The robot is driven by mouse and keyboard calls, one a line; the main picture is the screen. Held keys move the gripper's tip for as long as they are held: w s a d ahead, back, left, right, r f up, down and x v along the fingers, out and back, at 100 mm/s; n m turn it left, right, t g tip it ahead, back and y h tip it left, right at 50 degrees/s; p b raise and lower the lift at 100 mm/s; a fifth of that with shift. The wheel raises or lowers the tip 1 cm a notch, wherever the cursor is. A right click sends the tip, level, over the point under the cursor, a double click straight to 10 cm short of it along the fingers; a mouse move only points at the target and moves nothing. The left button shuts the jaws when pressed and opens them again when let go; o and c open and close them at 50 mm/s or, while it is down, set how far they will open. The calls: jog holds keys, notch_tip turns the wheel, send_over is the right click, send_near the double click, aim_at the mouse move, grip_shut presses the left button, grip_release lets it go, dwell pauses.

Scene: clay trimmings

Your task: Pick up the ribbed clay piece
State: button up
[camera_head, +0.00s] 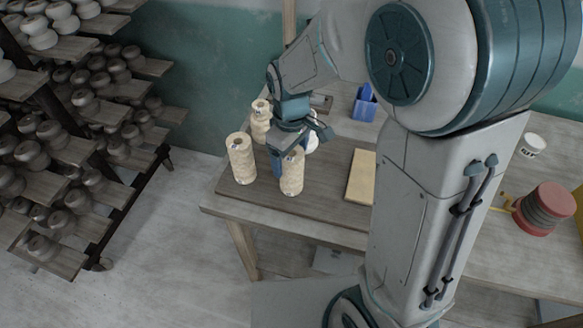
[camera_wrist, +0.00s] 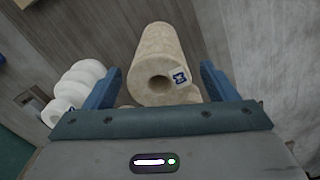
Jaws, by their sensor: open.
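My gripper (camera_head: 297,146) is open above the board, over the front cream clay cylinder (camera_head: 291,175). In the wrist view, the blue fingers of my gripper (camera_wrist: 161,68) stand either side of a cream cylinder (camera_wrist: 152,45) with a round hole and a small blue mark. No grip on it shows. A white piece with stacked rounded ribs (camera_wrist: 80,82) lies left of the left finger in the wrist view. In the head view, a cream piece with bulging sides (camera_head: 260,122) stands behind, partly hidden by my arm, and another cream cylinder (camera_head: 240,160) stands upright at left.
The pieces stand on a dark board (camera_head: 240,192) near the table's left corner. A tan slab (camera_head: 361,176) lies to the right, with a blue holder (camera_head: 365,104) behind it. A red-ended spool (camera_head: 545,208) and white cup (camera_head: 532,145) are far right. Racks of pots fill the left.

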jog(key=shift+d+f, duration=0.1)
jog(key=shift+f, duration=1.35)
jog(key=shift+r, duration=0.1)
jog(key=c, duration=1.5)
